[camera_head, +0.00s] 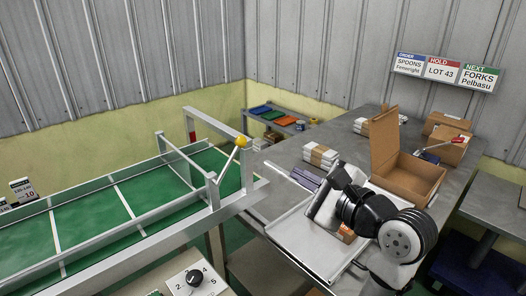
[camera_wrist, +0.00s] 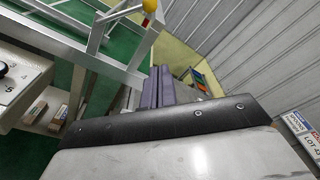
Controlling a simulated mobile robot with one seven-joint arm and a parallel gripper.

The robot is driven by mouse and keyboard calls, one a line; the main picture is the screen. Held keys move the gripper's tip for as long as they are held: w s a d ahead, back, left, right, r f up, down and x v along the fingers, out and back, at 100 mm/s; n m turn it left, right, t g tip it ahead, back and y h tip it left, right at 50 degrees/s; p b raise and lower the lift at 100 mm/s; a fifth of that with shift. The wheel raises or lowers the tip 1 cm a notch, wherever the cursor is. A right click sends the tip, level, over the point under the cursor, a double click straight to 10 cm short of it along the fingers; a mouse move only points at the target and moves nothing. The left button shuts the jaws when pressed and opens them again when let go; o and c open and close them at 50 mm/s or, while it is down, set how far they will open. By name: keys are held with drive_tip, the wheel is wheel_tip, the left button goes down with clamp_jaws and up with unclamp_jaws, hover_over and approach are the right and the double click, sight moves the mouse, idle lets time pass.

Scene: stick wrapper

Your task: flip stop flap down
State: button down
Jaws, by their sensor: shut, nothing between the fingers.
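The green conveyor (camera_head: 95,218) runs in from the left with metal side rails. A metal frame stands at its right end, with a yellow knob (camera_head: 241,141) near the top corner of a post. The yellow knob also shows at the top of the wrist view (camera_wrist: 150,5). Which piece is the stop flap, I cannot tell for sure. My gripper (camera_head: 322,208) is shut and empty above the pale tray, right of the frame and apart from it. Its fingertips are not clear in either view.
A pale tray (camera_head: 291,232) lies on the grey table, with purple pieces (camera_head: 298,186) behind it. An open cardboard box (camera_head: 412,178) stands right of my arm. A white panel with a black knob (camera_head: 194,277) sits at the front. Wrapped stacks (camera_head: 320,156) lie behind.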

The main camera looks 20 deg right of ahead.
drive_tip(key=w+a+r+p, duration=0.2)
drive_tip(key=w+a, duration=0.3)
drive_tip(key=w, duration=0.4)
drive_tip(key=shift+w+a+p, duration=0.25)
drive_tip(key=shift+p, duration=0.15)
drive_tip(key=shift+a+r+p, duration=0.35)
drive_tip(key=shift+a+p, duration=0.1)
drive_tip(key=shift+p, duration=0.6)
drive_tip(key=shift+f, duration=0.1)
